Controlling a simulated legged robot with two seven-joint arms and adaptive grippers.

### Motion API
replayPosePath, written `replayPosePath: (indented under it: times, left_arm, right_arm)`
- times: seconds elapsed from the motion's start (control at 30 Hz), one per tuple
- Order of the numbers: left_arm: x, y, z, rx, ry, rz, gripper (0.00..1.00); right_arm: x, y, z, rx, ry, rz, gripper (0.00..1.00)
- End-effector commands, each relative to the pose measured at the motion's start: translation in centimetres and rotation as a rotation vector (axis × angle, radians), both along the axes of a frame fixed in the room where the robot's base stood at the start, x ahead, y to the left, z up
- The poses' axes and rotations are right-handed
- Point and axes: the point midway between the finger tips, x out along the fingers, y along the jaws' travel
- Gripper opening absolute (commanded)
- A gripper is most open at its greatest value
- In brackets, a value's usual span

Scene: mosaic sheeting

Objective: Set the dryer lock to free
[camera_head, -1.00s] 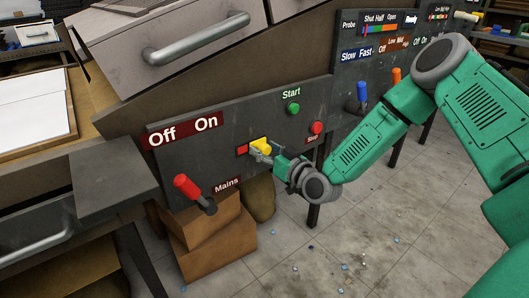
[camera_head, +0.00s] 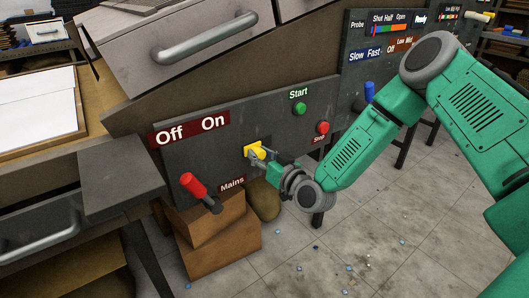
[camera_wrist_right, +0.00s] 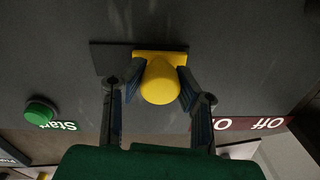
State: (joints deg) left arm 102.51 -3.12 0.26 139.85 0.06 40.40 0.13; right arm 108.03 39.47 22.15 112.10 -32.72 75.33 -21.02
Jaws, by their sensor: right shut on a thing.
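The only lock-like part I see is a yellow slider with a rounded knob (camera_head: 253,150) on the dark panel (camera_head: 262,122), between the Off/On sign and the Stop button. No lock label is readable. My right gripper (camera_head: 262,156) is shut on this knob. In the right wrist view the yellow knob (camera_wrist_right: 160,82) sits between the two finger pads of the right gripper (camera_wrist_right: 160,92). A dark plate (camera_wrist_right: 109,58) shows beside the yellow base, on the Start button's side. My left gripper is not in view.
A red Mains lever (camera_head: 195,187) stands out left of the lock. The green Start button (camera_head: 299,108) and red Stop button (camera_head: 323,127) are to its right. Cardboard boxes (camera_head: 222,240) stand below. A blue lever (camera_head: 369,92) is farther right.

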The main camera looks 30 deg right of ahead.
Motion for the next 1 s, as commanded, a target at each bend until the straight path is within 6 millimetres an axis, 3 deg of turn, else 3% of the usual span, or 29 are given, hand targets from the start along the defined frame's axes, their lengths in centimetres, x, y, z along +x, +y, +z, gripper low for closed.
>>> replayPosePath:
  times: [0.13,0.17,0.2,0.23,0.53,0.67,1.0]
  left_arm:
    - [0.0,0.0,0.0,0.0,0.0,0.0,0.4]
    - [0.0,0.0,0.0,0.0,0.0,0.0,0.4]
    - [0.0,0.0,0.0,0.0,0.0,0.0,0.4]
    - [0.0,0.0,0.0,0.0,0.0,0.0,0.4]
    - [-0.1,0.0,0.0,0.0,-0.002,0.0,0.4]
    - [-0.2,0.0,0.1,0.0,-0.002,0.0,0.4]
    - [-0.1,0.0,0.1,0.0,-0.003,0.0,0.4]
  right_arm:
    - [-0.1,0.3,0.0,0.002,0.002,0.008,0.0]
    - [-0.1,0.3,0.0,0.002,0.002,0.008,0.32]
    - [-0.1,0.3,0.0,0.002,0.002,0.008,0.46]
    - [-0.1,0.3,0.0,0.002,0.002,0.008,0.49]
    - [-0.1,0.2,-0.1,0.001,0.001,0.005,0.49]
    - [-1.1,0.0,-0.1,0.002,0.001,0.005,0.49]
    - [-7.9,-0.8,-0.2,0.003,0.005,0.007,0.49]
